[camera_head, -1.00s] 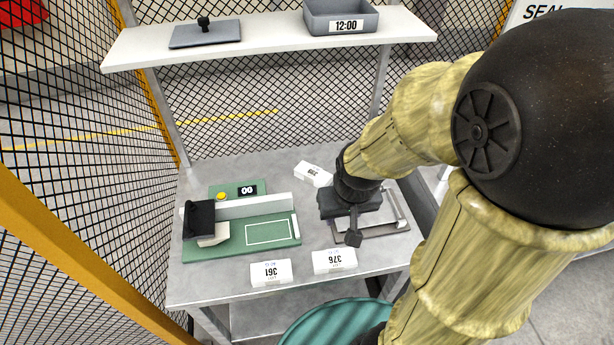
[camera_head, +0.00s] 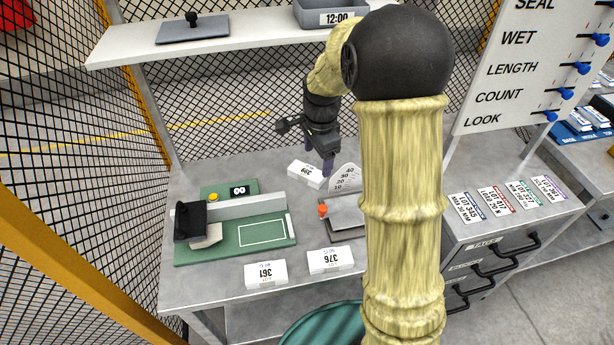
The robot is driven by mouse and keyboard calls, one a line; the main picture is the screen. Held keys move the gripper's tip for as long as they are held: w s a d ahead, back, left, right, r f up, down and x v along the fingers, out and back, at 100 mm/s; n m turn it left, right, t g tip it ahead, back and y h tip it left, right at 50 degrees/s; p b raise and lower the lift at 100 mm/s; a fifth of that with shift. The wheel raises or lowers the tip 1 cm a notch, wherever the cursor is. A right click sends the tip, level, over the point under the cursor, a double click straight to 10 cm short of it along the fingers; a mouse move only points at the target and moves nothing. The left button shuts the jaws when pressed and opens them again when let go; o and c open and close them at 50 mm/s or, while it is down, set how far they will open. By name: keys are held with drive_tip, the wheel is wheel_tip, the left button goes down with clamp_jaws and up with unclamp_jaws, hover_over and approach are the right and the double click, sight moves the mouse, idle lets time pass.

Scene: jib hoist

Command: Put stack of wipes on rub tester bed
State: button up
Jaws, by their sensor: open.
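The rub tester (camera_head: 236,228) has a green base with a dark block on its left and a white outlined rectangle, which looks like its bed (camera_head: 262,233); nothing lies on that outline. White wipe stacks with printed numbers lie on the bench: one marked 361 (camera_head: 265,275), one marked 376 (camera_head: 330,260), both at the front edge, and a third (camera_head: 305,174) further back, its upside-down number hard to read. My gripper (camera_head: 319,156) is open and empty.
A flat grey device with a red knob (camera_head: 322,209) and a numbered scale (camera_head: 345,178) stands right of the tester, partly behind my arm. A shelf (camera_head: 240,42) crosses above. Drawers (camera_head: 490,262) and a sign board (camera_head: 510,70) are on the right.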

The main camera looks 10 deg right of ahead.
drive_tip(key=w+f+m+g+b, duration=0.1)
drive_tip(key=w+f+m, duration=0.3)
drive_tip(key=w+m, duration=0.7)
drive_tip(key=shift+m, duration=0.5)
drive_tip(key=shift+d+f, duration=0.1)
drive_tip(key=shift+f, duration=0.1)
hover_over(307, 171)
drive_tip(key=f, duration=0.6)
drive_tip(key=shift+s+d+f, duration=0.1)
drive_tip(key=shift+d+f, duration=0.1)
drive_tip(key=shift+f, duration=0.05)
drive_tip(key=shift+f, duration=0.1)
drive_tip(key=f, duration=0.5)
drive_tip(key=shift+a+p, duration=0.2)
drive_tip(key=shift+p, duration=0.15)
